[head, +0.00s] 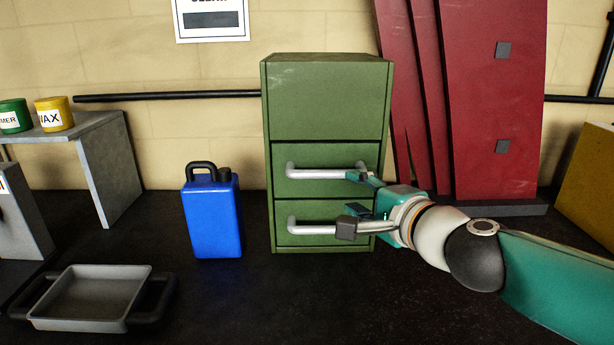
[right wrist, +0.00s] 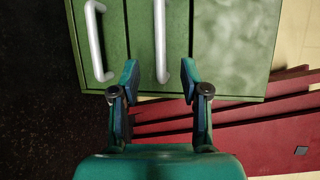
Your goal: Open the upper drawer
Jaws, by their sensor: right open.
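The green cabinet (head: 327,98) stands against the wall with two drawers below a plain upper panel. The upper drawer (head: 300,187) looks shut, with a pale horizontal bar handle (head: 318,173). The lower drawer has a similar handle (head: 310,230) and also looks shut. My right gripper (head: 352,202) is open in front of the cabinet's right side. In the right wrist view, the upper handle (right wrist: 160,40) runs toward the gap between the open fingertips (right wrist: 159,76), and the lower handle (right wrist: 95,45) lies outside them. I cannot tell whether a finger touches either handle. My left gripper is not in view.
A blue jerrycan (head: 212,215) stands left of the cabinet. A grey tray (head: 92,295) lies on the floor at front left. Red panels (head: 470,100) lean at the right, behind my right arm. Dark floor in front of the cabinet is clear.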

